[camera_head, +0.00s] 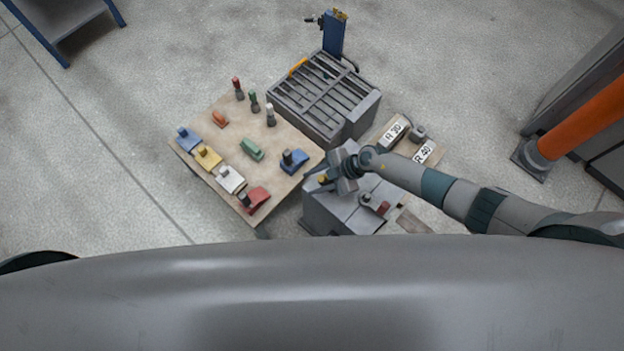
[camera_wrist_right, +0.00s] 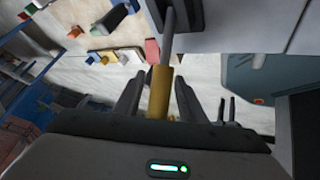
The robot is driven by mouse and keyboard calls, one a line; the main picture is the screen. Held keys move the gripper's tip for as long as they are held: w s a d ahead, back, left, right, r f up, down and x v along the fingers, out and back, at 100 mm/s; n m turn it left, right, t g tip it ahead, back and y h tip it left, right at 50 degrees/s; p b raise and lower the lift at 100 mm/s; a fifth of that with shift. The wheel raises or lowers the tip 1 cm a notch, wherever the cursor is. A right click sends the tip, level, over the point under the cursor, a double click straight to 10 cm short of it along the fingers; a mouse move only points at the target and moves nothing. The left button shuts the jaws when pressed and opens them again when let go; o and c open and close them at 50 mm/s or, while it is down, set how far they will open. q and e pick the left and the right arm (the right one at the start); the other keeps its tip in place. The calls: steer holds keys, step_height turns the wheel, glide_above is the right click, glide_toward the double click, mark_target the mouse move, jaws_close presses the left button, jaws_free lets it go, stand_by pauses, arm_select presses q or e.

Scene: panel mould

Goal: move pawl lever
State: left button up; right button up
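The pawl lever appears to be the grey rod with a yellow grip (camera_wrist_right: 160,94) in the right wrist view. It rises from a grey block, and a small yellow end (camera_head: 322,179) shows in the head view. My right gripper (camera_head: 337,181) is at the left top edge of the grey machine block (camera_head: 325,215). In the wrist view the right gripper's fingers (camera_wrist_right: 158,88) stand apart on either side of the yellow grip, with narrow gaps visible. Contact with the grip is not visible. My left gripper is not in view.
A wooden table (camera_head: 205,125) holds several coloured blocks and upright handled tools on the left. A slatted grey mould box (camera_head: 350,120) stands behind. Plates marked R 30 (camera_head: 393,133) and R 40 (camera_head: 424,151) lie right of it, near my right forearm. An orange post (camera_head: 580,120) stands far right.

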stand_by(0.3)
steer(key=shift+d+r, duration=0.35)
steer(key=v, duration=1.6)
steer(key=shift+r+p, duration=0.35)
steer(key=shift+p, duration=0.1)
steer(key=shift+s, duration=0.15)
